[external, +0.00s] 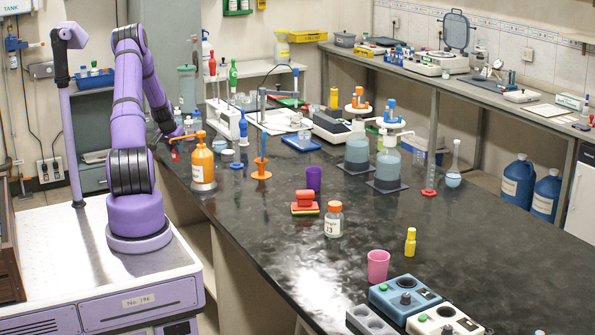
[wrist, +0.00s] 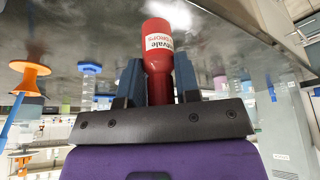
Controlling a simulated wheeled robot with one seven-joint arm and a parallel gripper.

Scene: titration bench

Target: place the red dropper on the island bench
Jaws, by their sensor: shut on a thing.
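The red dropper (wrist: 168,38) is a small red bottle with a white printed label, seen large in the wrist view. My gripper (wrist: 159,72) is shut on it, with one blue-grey finger on each side. In the external view my gripper (external: 173,138) is at the far left edge of the island bench (external: 270,235), and a bit of the red dropper (external: 175,155) shows just below it. The bench has a dark, glossy top. I cannot tell whether the dropper touches the bench top or is slightly above it.
An orange bottle (external: 202,163) stands close to the right of my gripper, with small bottles behind it. An orange-based stand (external: 261,174) and a blue-topped cylinder (external: 237,170) are farther right. The bench's front middle is mostly clear around a labelled jar (external: 333,222).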

